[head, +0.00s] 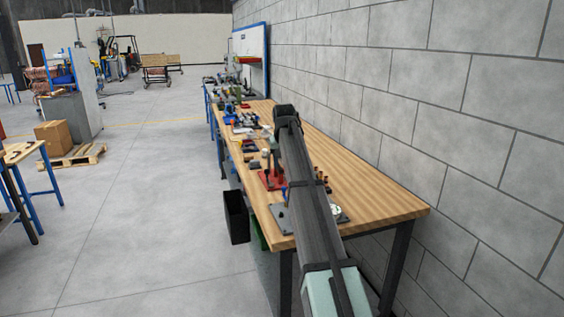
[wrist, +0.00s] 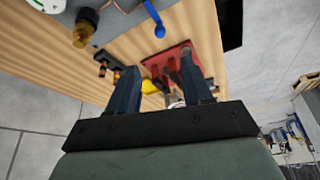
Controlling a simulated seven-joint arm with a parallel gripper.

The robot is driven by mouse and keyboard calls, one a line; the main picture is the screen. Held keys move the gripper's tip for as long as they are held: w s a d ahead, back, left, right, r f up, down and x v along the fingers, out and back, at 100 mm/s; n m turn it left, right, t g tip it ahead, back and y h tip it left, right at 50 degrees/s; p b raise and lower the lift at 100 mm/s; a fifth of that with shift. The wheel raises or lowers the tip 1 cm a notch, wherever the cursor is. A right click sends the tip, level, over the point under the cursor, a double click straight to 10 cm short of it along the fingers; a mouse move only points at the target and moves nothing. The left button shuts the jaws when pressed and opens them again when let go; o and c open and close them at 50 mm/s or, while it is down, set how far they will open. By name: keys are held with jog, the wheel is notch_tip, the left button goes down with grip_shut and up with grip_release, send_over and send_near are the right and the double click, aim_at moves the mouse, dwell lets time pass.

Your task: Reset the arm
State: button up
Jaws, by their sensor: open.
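My gripper (wrist: 159,66) shows in the wrist view with its two dark fingers apart and nothing visibly held between them. The fingers reach over a wooden workbench (wrist: 45,50), which also shows in the head view (head: 375,195). Beyond the fingertips a red fixture (wrist: 172,57) stands on the bench, partly hidden by the fingers. The red fixture shows just left of the arm in the head view (head: 268,182).
A brass-coloured part (wrist: 84,28) and a blue-handled tool (wrist: 153,16) lie near a grey plate. A black bin (head: 236,217) hangs or stands at the bench's left side. A block wall (head: 480,110) borders the right. The bench's right strip is clear.

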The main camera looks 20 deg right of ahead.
jog(key=a+f+n+g+y, duration=0.1)
jog(key=a+f+y, duration=0.1)
jog(key=a+f, duration=0.65)
jog(key=s+a+f+n+y, duration=0.1)
jog(key=a+f, duration=0.4)
jog(key=f, duration=0.6)
jog(key=a+f+n+g+y, duration=0.1)
jog(key=a+f+y, duration=0.1)
jog(key=a+f, duration=0.65)
jog(key=s+f, duration=0.6)
jog(key=f, duration=0.6)
jog(key=s+d+f+g+h, duration=0.1)
jog(key=s+d+f+g, duration=0.1)
jog(key=s+f, duration=1.05)
jog(key=s+d+f+g+h, duration=0.1)
jog(key=s+d+f+g, duration=0.15)
jog(key=s+f, duration=1.05)
jog(key=s+d+f+g, duration=0.1)
jog(key=s+g, duration=0.1)
jog(key=s, duration=1.5)
jog(key=s+d+f+g+h, duration=0.1)
jog(key=s+f+g, duration=0.1)
jog(key=s, duration=1.6)
jog(key=shift+d+n+h, duration=0.2)
jog(key=shift+n+h, duration=0.1)
jog(key=shift+n, duration=0.1)
